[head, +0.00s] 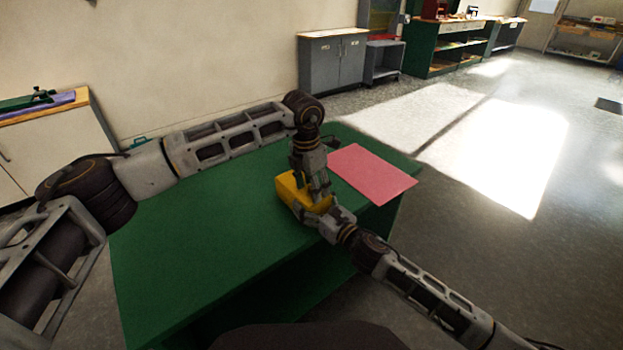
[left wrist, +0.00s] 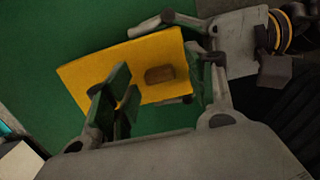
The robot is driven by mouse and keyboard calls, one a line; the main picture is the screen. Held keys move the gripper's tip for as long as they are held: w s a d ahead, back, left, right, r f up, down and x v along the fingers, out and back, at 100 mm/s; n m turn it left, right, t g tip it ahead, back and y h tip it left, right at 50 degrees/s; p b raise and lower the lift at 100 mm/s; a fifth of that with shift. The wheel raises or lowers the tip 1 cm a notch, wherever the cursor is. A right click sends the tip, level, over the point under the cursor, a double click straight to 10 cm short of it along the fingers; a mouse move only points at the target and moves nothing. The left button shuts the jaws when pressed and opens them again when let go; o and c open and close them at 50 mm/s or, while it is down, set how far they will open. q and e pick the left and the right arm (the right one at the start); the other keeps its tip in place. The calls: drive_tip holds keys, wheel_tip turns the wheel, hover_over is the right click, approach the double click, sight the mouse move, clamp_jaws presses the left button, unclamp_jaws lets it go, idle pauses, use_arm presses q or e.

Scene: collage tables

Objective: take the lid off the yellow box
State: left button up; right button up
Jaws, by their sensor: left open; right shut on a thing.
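The yellow box (head: 286,189) is on the green table, near its right edge. In the left wrist view its yellow top (left wrist: 95,73) carries a small brown knob (left wrist: 159,74). My left gripper (head: 314,190) is above the box, pointing down. Its fingers are open, with the knob in the gap between them in the left wrist view. My right gripper (head: 326,212) comes from the lower right and is shut on the box, one finger along each side at its right end (left wrist: 172,60). The grippers partly hide the box, and the seam under the lid cannot be made out.
A pink sheet (head: 372,171) lies on the green table (head: 190,250) just right of the box. The table's left part is bare. Cabinets (head: 333,62) stand along the far wall, with open floor to the right.

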use_arm(q)
drive_tip(key=shift+f, duration=0.2)
drive_tip(key=c, duration=1.2)
drive_tip(key=shift+r, duration=0.1)
drive_tip(key=shift+r, duration=1.15)
idle(0.6)
drive_tip(key=shift+r, duration=1.95)
use_arm(e)
drive_tip(key=o, duration=1.5)
